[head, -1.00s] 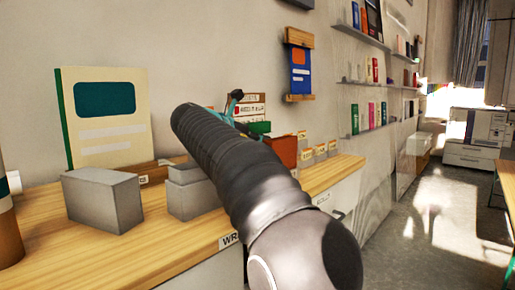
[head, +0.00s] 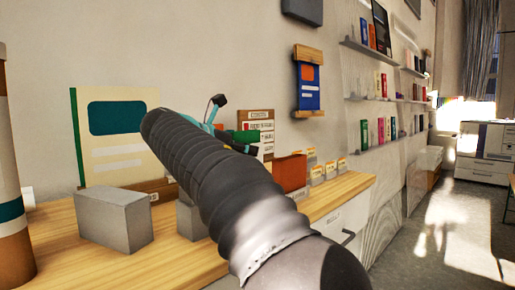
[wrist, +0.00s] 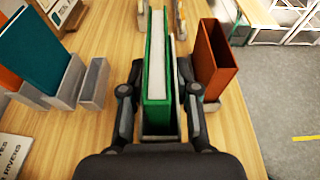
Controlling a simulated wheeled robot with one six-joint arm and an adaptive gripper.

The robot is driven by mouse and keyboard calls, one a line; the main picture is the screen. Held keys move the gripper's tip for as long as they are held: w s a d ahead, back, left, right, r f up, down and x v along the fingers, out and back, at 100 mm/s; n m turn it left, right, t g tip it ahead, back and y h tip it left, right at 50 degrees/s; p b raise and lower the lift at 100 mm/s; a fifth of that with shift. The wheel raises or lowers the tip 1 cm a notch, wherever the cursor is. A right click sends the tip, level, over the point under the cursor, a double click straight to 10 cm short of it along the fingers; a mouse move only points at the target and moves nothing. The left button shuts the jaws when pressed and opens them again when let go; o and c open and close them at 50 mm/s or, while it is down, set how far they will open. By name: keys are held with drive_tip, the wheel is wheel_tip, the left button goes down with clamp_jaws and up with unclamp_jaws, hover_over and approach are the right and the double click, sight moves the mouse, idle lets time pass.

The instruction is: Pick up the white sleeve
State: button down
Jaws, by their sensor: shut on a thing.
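I cannot pick out a white sleeve with certainty; the pale strip is the only white near the fingers.
An open orange-brown sleeve (wrist: 215,62) stands close right of the gripper. A teal book (wrist: 48,50) and grey holders (wrist: 93,85) stand left. In the head view, a grey block (head: 113,220) and a large cream book (head: 117,135) stand on the wooden counter (head: 165,268). Open floor lies right.

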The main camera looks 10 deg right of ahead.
drive_tip(key=s+a, duration=0.5)
drive_tip(key=a, duration=0.2)
drive_tip(key=shift+s+a, duration=0.35)
drive_tip(key=shift+a, duration=0.05)
